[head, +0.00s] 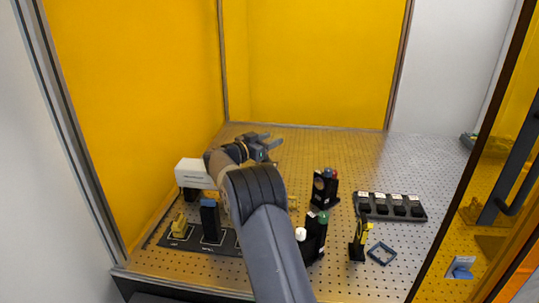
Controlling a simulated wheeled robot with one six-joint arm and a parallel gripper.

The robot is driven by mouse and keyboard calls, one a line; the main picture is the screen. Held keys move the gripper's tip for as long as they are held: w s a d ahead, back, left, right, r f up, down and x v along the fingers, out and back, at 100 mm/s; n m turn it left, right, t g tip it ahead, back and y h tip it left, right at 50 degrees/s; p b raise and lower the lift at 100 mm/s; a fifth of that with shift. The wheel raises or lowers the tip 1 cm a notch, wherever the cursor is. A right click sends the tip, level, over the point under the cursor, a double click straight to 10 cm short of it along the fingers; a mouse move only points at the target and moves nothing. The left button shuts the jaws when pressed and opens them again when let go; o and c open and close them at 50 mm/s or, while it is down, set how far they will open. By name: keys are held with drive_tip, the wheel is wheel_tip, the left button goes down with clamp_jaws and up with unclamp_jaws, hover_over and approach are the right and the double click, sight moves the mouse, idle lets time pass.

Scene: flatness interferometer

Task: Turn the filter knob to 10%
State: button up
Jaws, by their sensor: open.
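My gripper (271,140) is over the back-middle of the perforated table, its two fingers apart, pointing right, with nothing seen between them. My arm reaches across the middle of the head view and hides part of the table. The filter knob cannot be told for certain at this size. A black mount with a green top (323,218) and a white round part (300,234) stand just right of my arm. Another black mount with a round face (325,188) stands behind them. No percentage marks are readable. My gripper is apart from these mounts.
A white box (194,174) and a dark tray (179,242) with a yellow piece and a black block stand left.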

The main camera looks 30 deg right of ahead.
wheel_tip(320, 180, up, 4)
drive_tip(key=shift+f, duration=0.25)
wheel_tip(320, 180, down, 10)
drive_tip(key=shift+f+p, duration=0.1)
drive_tip(key=shift+p, duration=0.6)
drive_tip(key=shift+t+b, duration=0.3)
drive_tip(key=shift+b, duration=0.25)
drive_tip(key=shift+w+n, duration=0.1)
drive_tip(key=shift+n, duration=0.2)
drive_tip(key=shift+r+p, duration=0.25)
drive_tip(key=shift+p, duration=0.15)
